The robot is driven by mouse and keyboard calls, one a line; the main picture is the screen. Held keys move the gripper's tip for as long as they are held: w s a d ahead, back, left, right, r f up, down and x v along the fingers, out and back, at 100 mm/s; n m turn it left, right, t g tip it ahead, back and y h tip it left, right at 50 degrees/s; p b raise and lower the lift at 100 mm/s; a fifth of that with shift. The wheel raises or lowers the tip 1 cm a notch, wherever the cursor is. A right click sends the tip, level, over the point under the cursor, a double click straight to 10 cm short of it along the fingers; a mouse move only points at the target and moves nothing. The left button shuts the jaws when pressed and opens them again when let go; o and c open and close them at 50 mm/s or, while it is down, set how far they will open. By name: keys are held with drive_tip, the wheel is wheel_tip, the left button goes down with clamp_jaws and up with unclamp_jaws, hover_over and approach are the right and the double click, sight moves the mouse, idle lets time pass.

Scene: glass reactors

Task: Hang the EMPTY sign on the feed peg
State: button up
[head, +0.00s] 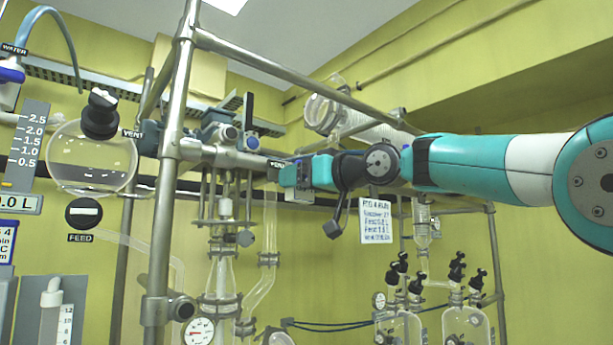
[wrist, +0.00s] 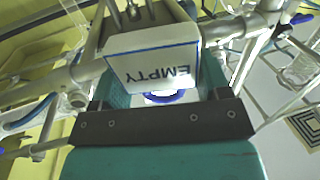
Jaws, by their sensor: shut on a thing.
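The EMPTY sign (wrist: 130,70) is a white plate with blue edging, and its lettering reads upside down in the wrist view. My gripper (wrist: 165,94) is shut on it, with teal fingers on either side and a blue ring between them. In the head view my gripper (head: 303,173) is at mid-height near the centre, right of the VENT label, and the sign is mostly hidden there. The FEED label (head: 80,238) sits under a round black valve with a white bar (head: 84,213) at the far left, well apart from my gripper. I cannot make out a distinct feed peg.
A round glass flask (head: 92,160) hangs above the FEED label. A steel upright (head: 168,180) and a sloping rail (head: 290,75) lie around my gripper. A written notice (head: 376,220) hangs below my arm. Glass vessels (head: 400,325) with black caps stand at lower right.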

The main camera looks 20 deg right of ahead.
drive_tip(key=d+p+x, duration=0.1)
drive_tip(key=p+x, duration=0.3)
drive_tip(key=x, duration=0.3)
drive_tip(key=shift+w+f, duration=0.2)
drive_tip(key=shift+w, duration=0.25)
idle(0.4)
drive_tip(key=shift+d, duration=0.1)
drive_tip(key=shift+f+b, duration=0.55)
drive_tip(key=shift+b, duration=0.1)
idle(0.4)
idle(0.5)
drive_tip(key=o, duration=1.1)
drive_tip(key=shift+c, duration=1)
drive_tip(key=shift+s+d, duration=0.1)
drive_tip(key=shift+d, duration=0.05)
drive_tip(key=shift+b+v, duration=1.95)
drive_tip(key=shift+v, duration=1.4)
